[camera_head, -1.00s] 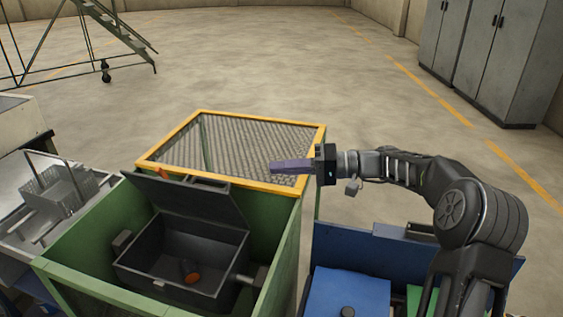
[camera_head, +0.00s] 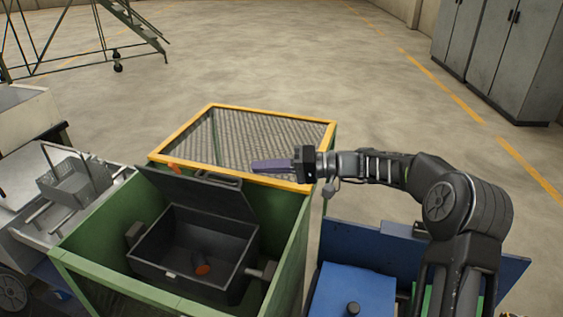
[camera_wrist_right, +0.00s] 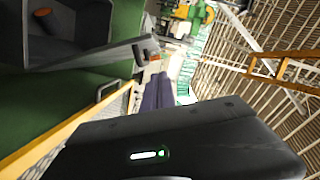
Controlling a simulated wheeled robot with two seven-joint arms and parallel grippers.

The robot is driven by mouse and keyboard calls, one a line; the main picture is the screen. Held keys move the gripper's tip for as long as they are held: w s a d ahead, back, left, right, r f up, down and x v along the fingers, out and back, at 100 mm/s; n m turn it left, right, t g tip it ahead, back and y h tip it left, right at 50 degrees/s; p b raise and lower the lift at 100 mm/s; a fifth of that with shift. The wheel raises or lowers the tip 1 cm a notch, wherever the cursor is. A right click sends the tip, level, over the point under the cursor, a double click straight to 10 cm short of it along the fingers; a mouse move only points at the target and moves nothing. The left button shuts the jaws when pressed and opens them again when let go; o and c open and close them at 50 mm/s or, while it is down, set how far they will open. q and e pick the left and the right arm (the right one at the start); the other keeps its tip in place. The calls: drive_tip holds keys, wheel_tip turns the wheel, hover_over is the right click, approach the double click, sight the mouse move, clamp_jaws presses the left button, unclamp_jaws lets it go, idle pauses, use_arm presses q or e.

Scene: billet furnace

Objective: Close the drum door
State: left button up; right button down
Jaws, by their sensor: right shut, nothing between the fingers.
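The drum (camera_head: 190,262) is a dark open box inside a green housing (camera_head: 105,250). Its door (camera_head: 210,190) is a dark flat lid, standing open and tilted up at the drum's far side, with a handle (camera_head: 219,179) near its top edge. My right gripper (camera_head: 256,166) has purple fingers, shut and empty. It reaches in from the right above the yellow frame, to the right of the door and apart from it. My left gripper is out of view.
A yellow-framed mesh guard (camera_head: 325,135) lies behind the drum. An orange-brown piece (camera_head: 202,269) lies inside the drum. A metal basket (camera_head: 75,187) stands at left, a blue box (camera_head: 352,290) at right. Open floor lies beyond.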

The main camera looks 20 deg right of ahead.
drive_tip(key=a, duration=0.1)
drive_tip(key=s+a+f+p, duration=0.1)
drive_tip(key=a, duration=0.1)
drive_tip(key=a+f+p, duration=0.1)
drive_tip(key=shift+s+a, duration=0.35)
drive_tip(key=shift+s, duration=0.05)
